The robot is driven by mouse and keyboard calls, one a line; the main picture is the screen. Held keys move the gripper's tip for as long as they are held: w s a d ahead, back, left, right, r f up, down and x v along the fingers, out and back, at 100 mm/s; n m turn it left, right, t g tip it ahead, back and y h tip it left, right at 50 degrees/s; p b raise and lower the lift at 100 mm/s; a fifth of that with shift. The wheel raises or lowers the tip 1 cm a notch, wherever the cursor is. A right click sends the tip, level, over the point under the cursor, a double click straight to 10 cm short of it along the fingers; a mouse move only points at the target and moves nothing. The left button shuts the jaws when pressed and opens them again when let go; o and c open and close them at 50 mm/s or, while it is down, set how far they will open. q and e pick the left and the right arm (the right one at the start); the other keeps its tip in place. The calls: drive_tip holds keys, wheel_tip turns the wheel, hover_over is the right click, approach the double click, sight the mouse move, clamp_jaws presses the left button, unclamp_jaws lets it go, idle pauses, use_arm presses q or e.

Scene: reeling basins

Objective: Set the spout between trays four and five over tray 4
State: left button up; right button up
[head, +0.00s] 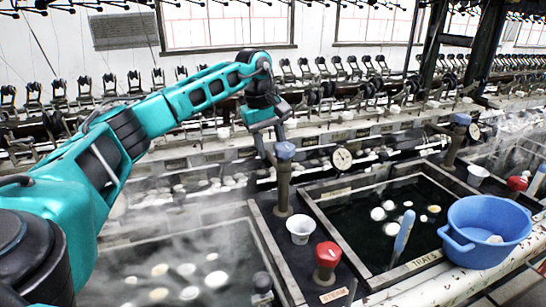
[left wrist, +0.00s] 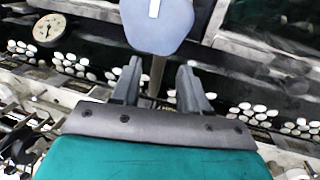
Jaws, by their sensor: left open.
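The spout (head: 283,188) is a dark upright pipe with a blue-grey knob (head: 285,150) on top, standing on the dark divider between two trays. The steaming tray (head: 115,243) lies left of it and the tray with a printed label (head: 425,261) lies right; the label's number is hard to read. My left gripper (head: 268,146) is open at the knob's far-left side. In the left wrist view the knob (left wrist: 160,28) shows beyond the open fingers (left wrist: 159,72), with the pipe between them in the picture. Contact and the outlet's direction cannot be told. My right gripper is out of view.
On the divider are a white cup (head: 300,230) and a red steam knob (head: 327,254). A blue basin (head: 487,228) sits at the right edge. A blue handle (head: 404,236) stands up from the right tray. A gauge (head: 342,159) stands behind. Steam blurs the left tray.

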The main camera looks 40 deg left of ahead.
sight(275, 165)
use_arm(q)
drive_tip(key=shift+w+d+f, duration=0.1)
drive_tip(key=shift+w+f, duration=0.05)
drive_tip(key=shift+f, duration=0.6)
drive_tip(key=shift+w+d+f, duration=0.1)
drive_tip(key=shift+f, duration=0.6)
clamp_jaws()
